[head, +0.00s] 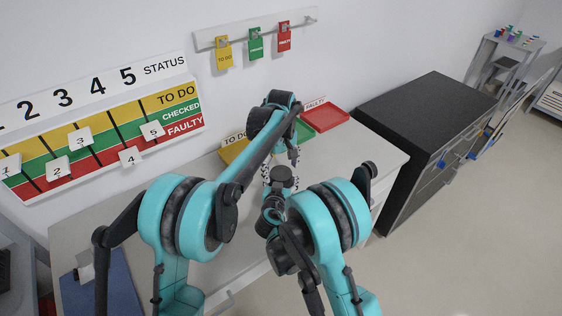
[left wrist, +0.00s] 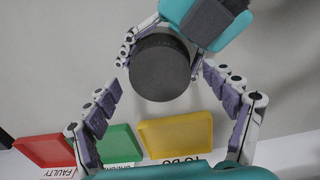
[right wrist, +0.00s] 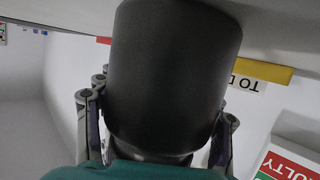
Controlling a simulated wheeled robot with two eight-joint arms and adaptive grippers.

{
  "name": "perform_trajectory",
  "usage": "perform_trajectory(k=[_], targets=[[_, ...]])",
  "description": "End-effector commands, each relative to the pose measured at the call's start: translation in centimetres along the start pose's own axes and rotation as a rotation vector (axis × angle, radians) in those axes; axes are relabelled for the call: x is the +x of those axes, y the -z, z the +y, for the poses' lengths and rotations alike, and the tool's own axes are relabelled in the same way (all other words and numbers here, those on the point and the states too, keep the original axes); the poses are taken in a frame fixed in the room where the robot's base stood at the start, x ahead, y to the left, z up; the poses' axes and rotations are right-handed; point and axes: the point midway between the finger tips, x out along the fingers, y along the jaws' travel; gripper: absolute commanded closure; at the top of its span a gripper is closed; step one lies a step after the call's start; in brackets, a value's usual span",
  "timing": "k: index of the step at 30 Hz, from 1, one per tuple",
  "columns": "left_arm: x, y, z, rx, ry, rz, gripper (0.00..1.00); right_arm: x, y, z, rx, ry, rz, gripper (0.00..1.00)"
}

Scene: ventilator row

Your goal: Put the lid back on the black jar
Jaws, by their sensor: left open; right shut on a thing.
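The black jar (right wrist: 172,75) fills the middle of the right wrist view, a dark smooth cylinder with a narrower dark part at the picture's lower end. My right gripper (right wrist: 157,118) is shut on the jar, with a finger on each side. In the left wrist view the jar shows as a dark round disc (left wrist: 160,66); I cannot tell whether this is a lid or the jar's own end. My left gripper (left wrist: 168,97) is open and empty, its fingers spread wide on either side of the jar. In the head view my left gripper (head: 281,168) is partly hidden. No separate lid is visible.
Yellow (left wrist: 176,134), green (left wrist: 117,144) and red (head: 325,117) trays stand along the wall on the pale table (head: 230,265). A dark cabinet (head: 428,105) is to the right. A blue mat (head: 100,285) lies at front left. A status board (head: 100,125) hangs behind.

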Motion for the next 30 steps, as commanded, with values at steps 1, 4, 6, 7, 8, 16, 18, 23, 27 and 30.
perform_trajectory(k=[1, 4, 6, 7, 8, 16, 18, 23, 27, 30], targets=[[0.30, 0.00, 0.00, 0.000, 0.000, 0.000, 0.15, 0.01, -0.02, 0.00, 0.000, 0.000, 0.000, 1.00], [0.58, -0.01, -0.01, 0.000, 0.000, 0.000, 0.15, 0.01, -0.02, 0.00, 0.000, 0.000, 0.000, 1.00], [0.62, -0.01, -0.01, 0.000, 0.000, 0.000, 0.15, 0.01, -0.02, 0.00, 0.000, 0.000, 0.000, 1.00], [0.62, -0.01, -0.01, 0.000, 0.000, 0.000, 0.15, 0.01, -0.02, 0.00, 0.000, 0.000, 0.000, 1.00], [0.62, -0.01, -0.01, 0.000, 0.000, 0.000, 0.15, 0.01, -0.02, 0.00, 0.000, 0.000, 0.000, 1.00], [0.60, -0.01, -0.01, 0.000, 0.000, 0.000, 0.57, 0.01, -0.02, 0.00, 0.000, 0.000, 0.000, 1.00], [0.60, -0.01, -0.01, 0.000, 0.000, 0.000, 0.67, 0.01, -0.02, 0.00, 0.000, 0.000, 0.000, 1.00], [0.61, -0.01, -0.01, 0.025, 0.000, 0.000, 0.67, 0.01, -0.02, 0.00, 0.000, 0.000, 0.000, 1.00], [0.63, -0.01, -0.01, 0.225, 0.000, 0.000, 0.67, 0.00, -0.02, 0.00, 0.000, 0.000, 0.000, 1.00], [0.64, -0.01, -0.01, 0.468, 0.000, -0.001, 0.67, 0.00, -0.02, 0.00, 0.000, 0.000, 0.000, 1.00]])
